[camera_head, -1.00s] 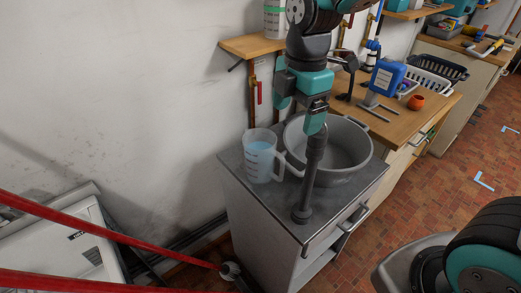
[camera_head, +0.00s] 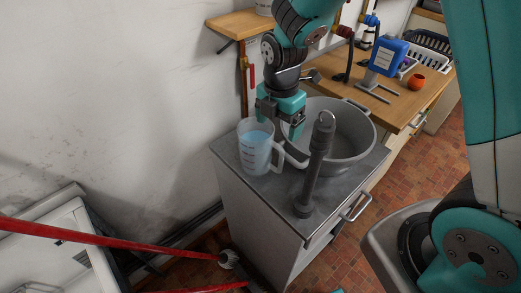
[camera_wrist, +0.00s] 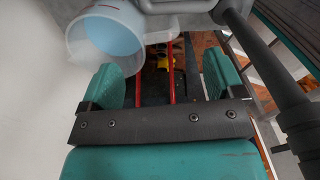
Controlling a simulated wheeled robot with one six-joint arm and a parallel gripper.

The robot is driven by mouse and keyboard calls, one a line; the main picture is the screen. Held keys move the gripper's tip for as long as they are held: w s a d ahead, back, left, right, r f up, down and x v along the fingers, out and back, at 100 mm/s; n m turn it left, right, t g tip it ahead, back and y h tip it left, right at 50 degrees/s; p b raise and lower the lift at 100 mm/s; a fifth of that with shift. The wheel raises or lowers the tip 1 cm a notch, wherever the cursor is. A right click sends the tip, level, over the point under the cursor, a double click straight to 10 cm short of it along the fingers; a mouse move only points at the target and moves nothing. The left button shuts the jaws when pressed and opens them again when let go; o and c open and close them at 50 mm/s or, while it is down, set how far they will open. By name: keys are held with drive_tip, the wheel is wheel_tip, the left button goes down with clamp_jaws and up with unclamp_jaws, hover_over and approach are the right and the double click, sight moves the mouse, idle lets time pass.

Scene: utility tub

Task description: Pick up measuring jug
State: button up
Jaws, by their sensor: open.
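The measuring jug (camera_head: 254,148) is translucent with a blue tint inside and a pale handle on its right. It stands upright on the grey cabinet top, left of the big grey tub. My gripper (camera_head: 277,128) is open, above and just behind the jug's right side in the head view. In the wrist view my gripper (camera_wrist: 165,85) shows two teal fingers apart with nothing between them. The jug (camera_wrist: 105,35) shows there at the upper left, beyond the left finger. I cannot tell whether a finger touches it.
The grey tub (camera_head: 352,150) stands right of the jug. A dark upright post with a hooked top (camera_head: 317,165) stands at the cabinet's front. A wooden shelf (camera_head: 232,27) is on the wall behind. A wooden bench (camera_head: 400,108) holds a blue container (camera_head: 388,56) and an orange pot (camera_head: 417,82).

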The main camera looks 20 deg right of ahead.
sight(276, 144)
wheel_tip(276, 144, down, 8)
drive_tip(key=shift+a+f+p, duration=0.1)
drive_tip(key=shift+p, duration=0.9)
drive_tip(key=c, duration=1.3)
drive_tip(key=shift+c, duration=1.3)
drive_tip(key=shift+r, duration=0.3)
